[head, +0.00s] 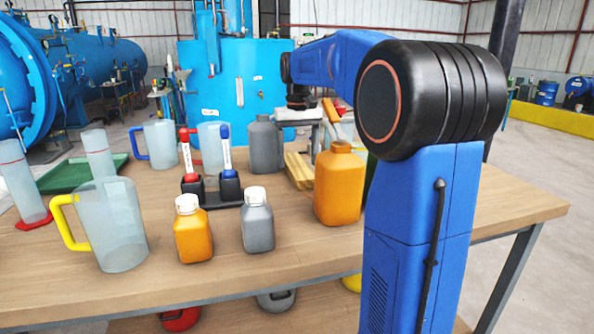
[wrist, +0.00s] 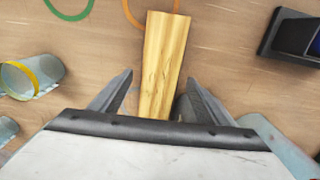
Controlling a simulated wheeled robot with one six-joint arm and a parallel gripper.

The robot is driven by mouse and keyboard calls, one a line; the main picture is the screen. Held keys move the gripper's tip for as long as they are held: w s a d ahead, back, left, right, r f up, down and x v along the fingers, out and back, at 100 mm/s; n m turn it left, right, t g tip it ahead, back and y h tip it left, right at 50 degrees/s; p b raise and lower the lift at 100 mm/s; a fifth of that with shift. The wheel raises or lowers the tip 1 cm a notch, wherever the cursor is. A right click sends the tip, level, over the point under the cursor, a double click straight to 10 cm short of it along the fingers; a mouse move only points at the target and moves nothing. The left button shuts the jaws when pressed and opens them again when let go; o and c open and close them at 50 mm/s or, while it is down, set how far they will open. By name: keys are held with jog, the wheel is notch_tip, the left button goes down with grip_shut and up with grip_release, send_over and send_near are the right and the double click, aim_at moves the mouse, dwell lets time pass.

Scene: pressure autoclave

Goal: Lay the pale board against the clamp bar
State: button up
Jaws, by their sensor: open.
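The pale board (wrist: 165,55) is a yellowish wooden strip lying on the table top. In the wrist view it runs from the top middle down between my fingers. Its near end is hidden behind my gripper's body. In the head view part of the board (head: 298,170) shows behind the orange jug. My gripper (wrist: 160,77) is open, with one finger on each side of the board and a gap visible on the left. I cannot tell how high the fingers are above the table. I cannot make out a clamp bar in either view.
An orange jug (head: 339,188) and a grey jug (head: 265,146) stand close to the board. A black stand (head: 212,192) with red and blue markers is further left, with bottles and clear pitchers around it. The table's right end (head: 510,200) is clear.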

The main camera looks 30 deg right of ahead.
jog(key=shift+f, duration=0.8)
jog(key=c, duration=1.4)
jog(key=shift+r, duration=0.1)
